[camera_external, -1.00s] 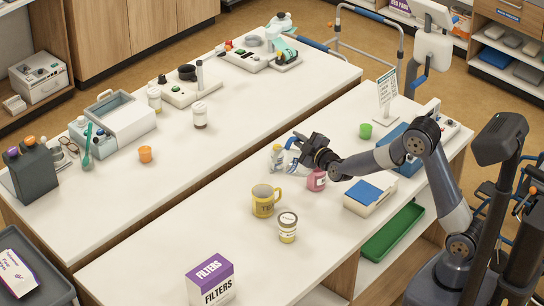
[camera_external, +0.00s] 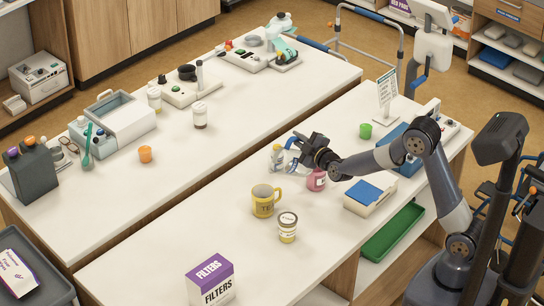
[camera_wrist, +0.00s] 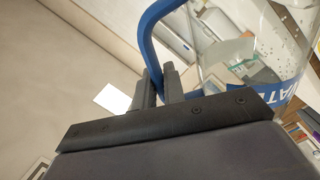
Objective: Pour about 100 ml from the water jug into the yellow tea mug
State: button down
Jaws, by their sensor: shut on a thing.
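The water jug (camera_external: 277,156) is clear, with a blue handle and a blue label band. My gripper (camera_external: 303,143) is at its handle side in the external view. In the wrist view my gripper (camera_wrist: 168,88) is shut on the blue handle (camera_wrist: 150,45), and the clear jug body (camera_wrist: 262,45) fills the upper right. The jug looks roughly upright; whether its base touches the table is hard to tell. The yellow tea mug (camera_external: 263,203) stands upright on the near table, in front of the jug and apart from it. Its contents are not clear.
A pink bottle (camera_external: 316,180) stands right beside my gripper. A lidded yellow-labelled jar (camera_external: 287,228) is close to the mug's right. A filters box (camera_external: 210,282) stands at the front. The table left of the mug is clear.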

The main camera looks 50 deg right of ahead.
jog(key=shift+d, duration=0.1)
dwell(0.8)
jog(key=d+m+b, duration=0.1)
jog(key=b, duration=0.1)
jog(key=d+f+m+b, duration=0.1)
jog(key=m+b, duration=0.1)
jog(key=b, duration=0.1)
jog(key=shift+s+d, duration=0.15)
jog(key=shift+s, duration=0.05)
jog(key=d+m+b, duration=0.1)
jog(key=b, duration=0.1)
jog(key=d+m+b, duration=0.1)
jog(key=b, duration=0.1)
jog(key=shift+s+f, duration=0.15)
jog(key=shift+f, duration=0.15)
jog(key=shift+s+d+f+m+b, duration=0.1)
jog(key=shift+d+f+m+b, duration=0.1)
jog(key=shift+d+m+b, duration=1)
jog(key=shift+s+d+f+m+b, duration=0.1)
jog(key=shift+d+f+m+b, duration=0.15)
jog(key=shift+m+b, duration=1.05)
jog(key=shift+s+d+f+m+b, duration=0.15)
jog(key=shift+d+m+b, duration=0.45)
jog(key=shift+b, duration=1.4)
jog(key=shift+d, duration=0.1)
